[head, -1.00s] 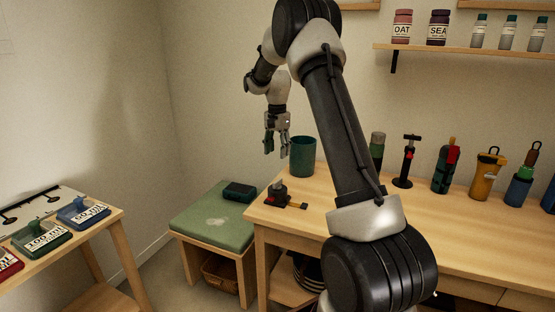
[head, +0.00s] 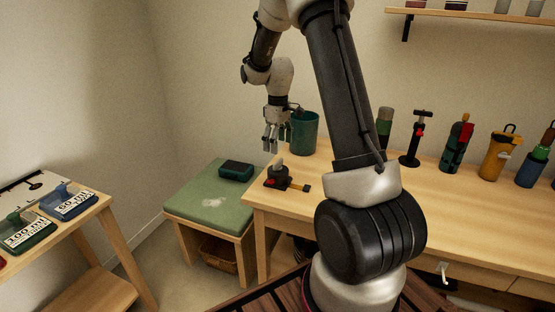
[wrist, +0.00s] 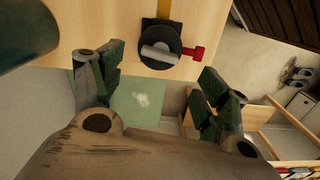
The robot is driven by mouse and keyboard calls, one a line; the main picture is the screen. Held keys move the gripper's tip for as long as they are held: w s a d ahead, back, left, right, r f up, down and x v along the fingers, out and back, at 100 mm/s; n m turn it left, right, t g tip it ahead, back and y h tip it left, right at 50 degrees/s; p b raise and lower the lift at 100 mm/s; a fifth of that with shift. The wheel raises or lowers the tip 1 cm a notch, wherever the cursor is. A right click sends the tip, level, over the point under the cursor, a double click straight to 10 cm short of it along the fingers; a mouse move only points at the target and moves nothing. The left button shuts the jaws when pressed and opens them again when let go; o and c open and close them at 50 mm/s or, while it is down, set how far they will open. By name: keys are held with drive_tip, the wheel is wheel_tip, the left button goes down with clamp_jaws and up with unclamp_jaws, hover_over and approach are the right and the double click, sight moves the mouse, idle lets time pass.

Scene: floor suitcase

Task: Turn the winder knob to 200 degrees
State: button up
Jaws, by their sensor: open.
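The winder (head: 274,181) stands near the left end of the wooden workbench, a dark base with a grey knob (head: 280,163) on top and a red part at its side. In the wrist view the knob (wrist: 160,53) is a dark disc with a pale grey bar across it, and a red piece (wrist: 194,53) sticks out to its right. My gripper (head: 271,145) hangs above and slightly left of the winder, fingers pointing down. In the wrist view its two green-padded fingers (wrist: 160,98) are wide apart and empty, with the knob ahead between them, apart from both.
A teal cup (head: 304,134) stands close behind my gripper. Several tools, including a pump (head: 416,140), line the back of the workbench (head: 440,205). A green-topped stool (head: 208,198) with a dark box (head: 236,170) is to the left. The bench between winder and tools is clear.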

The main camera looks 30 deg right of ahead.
sight(278, 161)
wheel_tip(278, 161, down, 7)
drive_tip(key=shift+f, duration=0.1)
idle(0.3)
drive_tip(key=c, duration=1)
